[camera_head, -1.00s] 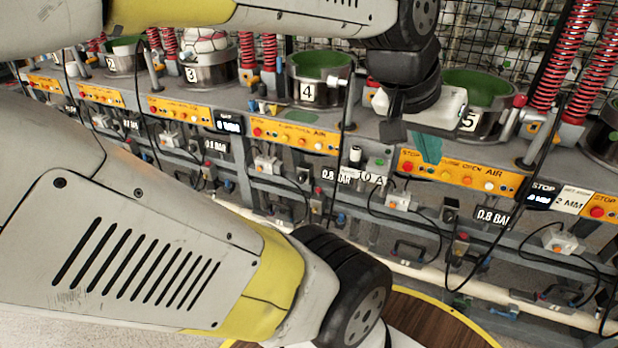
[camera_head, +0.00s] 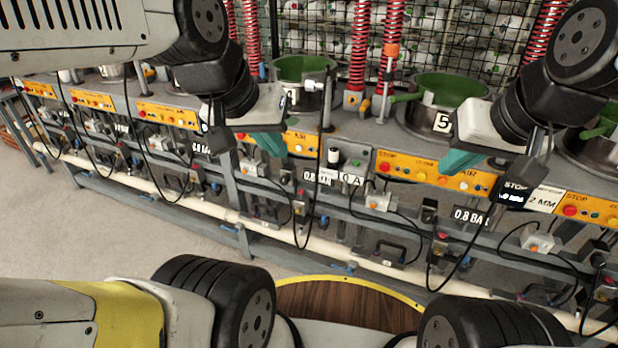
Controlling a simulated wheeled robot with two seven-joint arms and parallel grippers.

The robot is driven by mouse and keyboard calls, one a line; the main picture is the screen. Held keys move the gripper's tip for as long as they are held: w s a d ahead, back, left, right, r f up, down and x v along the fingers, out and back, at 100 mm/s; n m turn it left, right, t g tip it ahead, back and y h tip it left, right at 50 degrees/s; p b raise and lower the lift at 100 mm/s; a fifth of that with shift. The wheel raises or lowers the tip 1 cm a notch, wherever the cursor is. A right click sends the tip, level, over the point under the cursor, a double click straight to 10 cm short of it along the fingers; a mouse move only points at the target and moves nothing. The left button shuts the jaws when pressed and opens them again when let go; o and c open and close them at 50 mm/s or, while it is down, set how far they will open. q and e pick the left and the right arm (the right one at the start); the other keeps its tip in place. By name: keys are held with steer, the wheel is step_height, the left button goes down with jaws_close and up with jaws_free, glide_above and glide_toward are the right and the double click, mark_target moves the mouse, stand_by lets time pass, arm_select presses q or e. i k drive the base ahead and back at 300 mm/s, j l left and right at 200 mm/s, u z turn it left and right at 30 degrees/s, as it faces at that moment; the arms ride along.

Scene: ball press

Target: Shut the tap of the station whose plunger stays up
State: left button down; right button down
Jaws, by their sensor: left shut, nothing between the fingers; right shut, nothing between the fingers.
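My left gripper (camera_head: 266,148) has teal fingers, shut and empty, and hangs in front of the station 4 pot (camera_head: 312,72). My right gripper (camera_head: 460,162) is shut and empty in front of the station 5 pot (camera_head: 440,92). Small blue handles, possibly taps, sit low by the white pipe, one below station 4 (camera_head: 230,228) and another further right (camera_head: 342,268). Red springs (camera_head: 359,45) rise behind the pots. Which plunger stays up cannot be told; the plunger tops are out of view.
An orange button panel (camera_head: 415,170) fronts station 5, with a 0.8 BAR label (camera_head: 471,217) below. Black cables hang in loops before the rail. The white pipe (camera_head: 290,243) runs along the bench's lower front. Open floor (camera_head: 110,245) lies at left.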

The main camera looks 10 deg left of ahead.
mark_target(234, 230)
steer(key=z, duration=1.45)
steer(key=u, duration=2.3)
steer(key=i+j, duration=0.1)
steer(key=i, duration=1)
